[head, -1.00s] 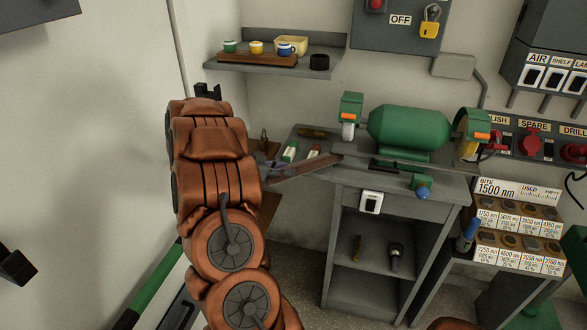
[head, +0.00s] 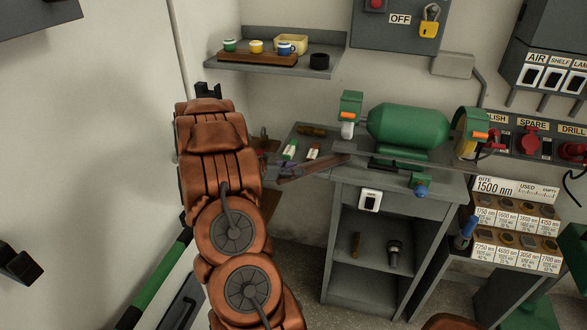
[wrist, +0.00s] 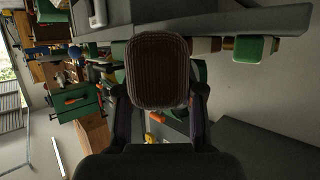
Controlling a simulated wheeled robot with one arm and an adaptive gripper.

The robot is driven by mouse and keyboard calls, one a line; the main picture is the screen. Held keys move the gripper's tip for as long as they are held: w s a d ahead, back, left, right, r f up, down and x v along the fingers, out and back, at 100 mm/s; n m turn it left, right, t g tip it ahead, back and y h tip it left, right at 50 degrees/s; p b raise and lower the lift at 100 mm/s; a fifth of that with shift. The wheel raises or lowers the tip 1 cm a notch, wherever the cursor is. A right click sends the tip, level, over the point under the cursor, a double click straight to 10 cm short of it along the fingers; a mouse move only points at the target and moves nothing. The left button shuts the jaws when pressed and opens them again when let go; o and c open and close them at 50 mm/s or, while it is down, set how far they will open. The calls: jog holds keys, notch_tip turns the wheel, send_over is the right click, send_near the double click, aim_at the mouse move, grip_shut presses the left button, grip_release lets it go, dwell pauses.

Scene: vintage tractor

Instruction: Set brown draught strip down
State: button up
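The brown draught strip (head: 312,171) is long and thin in the head view. It reaches rightward from my gripper (head: 270,170) over the left front part of the grey bench. Its far end shows by the bench top, and I cannot tell whether it touches. In the wrist view my gripper (wrist: 159,100) has its two fingers on either side of a brown ribbed piece (wrist: 158,65), seen end-on, which appears to be the strip. My arm hides part of the gripper in the head view.
The grey bench (head: 345,178) carries a green grinder (head: 408,127), small labelled tubes (head: 290,149) and a brown cylinder (head: 312,131). A wall shelf (head: 275,65) with cups is above. A parts rack (head: 515,235) stands at right. Little bench top is free at left.

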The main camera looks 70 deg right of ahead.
jog(key=o, duration=0.4)
jog(key=shift+c, duration=0.2)
jog(key=shift+r, duration=0.15)
